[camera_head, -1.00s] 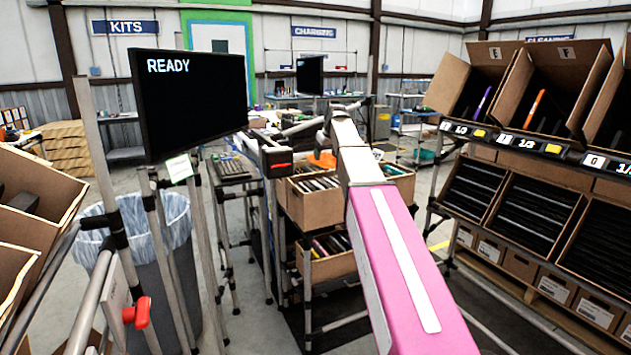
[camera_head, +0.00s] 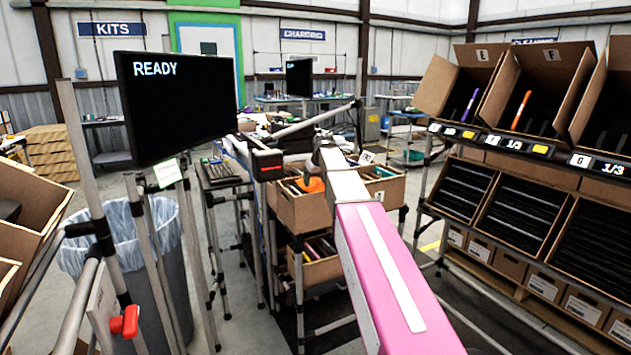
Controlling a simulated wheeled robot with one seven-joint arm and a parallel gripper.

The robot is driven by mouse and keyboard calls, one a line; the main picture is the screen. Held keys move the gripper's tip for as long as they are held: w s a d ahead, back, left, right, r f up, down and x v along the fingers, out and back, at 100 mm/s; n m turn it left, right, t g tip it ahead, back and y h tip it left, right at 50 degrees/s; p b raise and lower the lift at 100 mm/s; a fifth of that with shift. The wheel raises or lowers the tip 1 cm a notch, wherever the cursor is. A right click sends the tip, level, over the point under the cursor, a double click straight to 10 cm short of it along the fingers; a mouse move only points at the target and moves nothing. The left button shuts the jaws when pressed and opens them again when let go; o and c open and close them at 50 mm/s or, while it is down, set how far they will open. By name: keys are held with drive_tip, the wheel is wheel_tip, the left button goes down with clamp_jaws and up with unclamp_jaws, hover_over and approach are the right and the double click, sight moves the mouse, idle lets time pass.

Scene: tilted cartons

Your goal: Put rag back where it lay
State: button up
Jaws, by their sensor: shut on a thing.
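The rag (camera_head: 312,186) shows as a small orange patch over the left open carton (camera_head: 302,213), just left of my arm's pale forearm. My gripper (camera_head: 309,174) is a small dark shape right above the orange. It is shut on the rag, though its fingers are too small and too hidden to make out. I cannot tell whether the rag touches the carton's contents. The right open carton (camera_head: 385,191) stands beside it, partly behind my arm.
A lower carton (camera_head: 318,271) sits on the same rack. A black box with a red label (camera_head: 268,166) and a keyboard shelf (camera_head: 222,172) stand left. The READY monitor (camera_head: 180,103) and bin (camera_head: 150,265) are farther left. Tilted cartons (camera_head: 525,95) fill the right rack.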

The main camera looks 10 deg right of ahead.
drive_tip(key=o, duration=0.8)
drive_tip(key=v, duration=1.2)
